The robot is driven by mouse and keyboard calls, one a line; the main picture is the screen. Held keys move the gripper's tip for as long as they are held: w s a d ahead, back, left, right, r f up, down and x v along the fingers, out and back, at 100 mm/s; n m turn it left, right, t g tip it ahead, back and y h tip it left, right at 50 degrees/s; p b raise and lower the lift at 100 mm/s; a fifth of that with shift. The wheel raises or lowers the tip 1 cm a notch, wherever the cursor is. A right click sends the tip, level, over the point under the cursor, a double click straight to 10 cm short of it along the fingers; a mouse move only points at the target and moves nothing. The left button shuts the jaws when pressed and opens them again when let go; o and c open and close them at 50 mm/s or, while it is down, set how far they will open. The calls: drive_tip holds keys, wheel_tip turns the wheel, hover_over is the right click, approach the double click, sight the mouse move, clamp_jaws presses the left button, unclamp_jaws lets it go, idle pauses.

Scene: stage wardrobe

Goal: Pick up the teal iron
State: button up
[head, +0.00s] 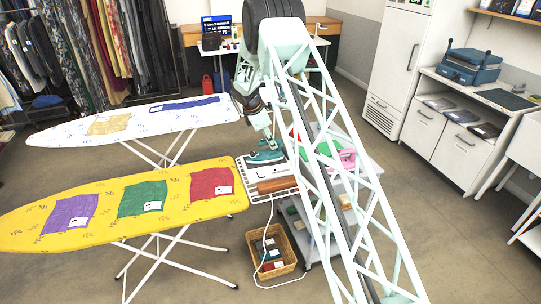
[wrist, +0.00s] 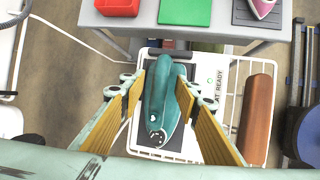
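The teal iron (head: 265,156) rests on a white iron rest (head: 254,170) at the right end of the yellow ironing board (head: 60,198). In the wrist view the iron (wrist: 160,105) lies lengthwise, centred in the picture, on the white rest (wrist: 217,132). My gripper (head: 264,143) points down at the iron. In the wrist view my gripper (wrist: 161,80) is open, with one yellow-padded finger on each side of the iron. Narrow gaps seem to show between pads and iron. How far the fingertips reach down beside the iron is hard to tell.
A brown roll (wrist: 257,116) lies on the rest, right of the iron. A grey shelf unit beyond holds a red bin (wrist: 117,7), a green item (wrist: 185,11) and a pink iron (wrist: 262,8). A wicker basket (head: 288,252) stands on the floor below. A white ironing board (head: 60,132) is behind.

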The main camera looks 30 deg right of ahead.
drive_tip(key=shift+w+d+f, duration=0.1)
drive_tip(key=shift+d+f, duration=0.05)
drive_tip(key=shift+f, duration=0.15)
drive_tip(key=shift+c, duration=0.7)
drive_tip(key=c, duration=0.9)
drive_tip(key=shift+r, duration=0.1)
drive_tip(key=shift+r, duration=1.6)
drive_tip(key=s+a, duration=0.1)
drive_tip(key=s, duration=0.4)
drive_tip(key=s+a+r, duration=0.1)
drive_tip(key=s+a, duration=0.1)
drive_tip(key=s, duration=0.3)
drive_tip(key=s+a+b, duration=0.1)
drive_tip(key=s+a, duration=0.1)
drive_tip(key=s, duration=0.3)
drive_tip(key=shift+a+r, duration=0.2)
drive_tip(key=shift+r, duration=0.15)
drive_tip(key=shift+d, duration=0.1)
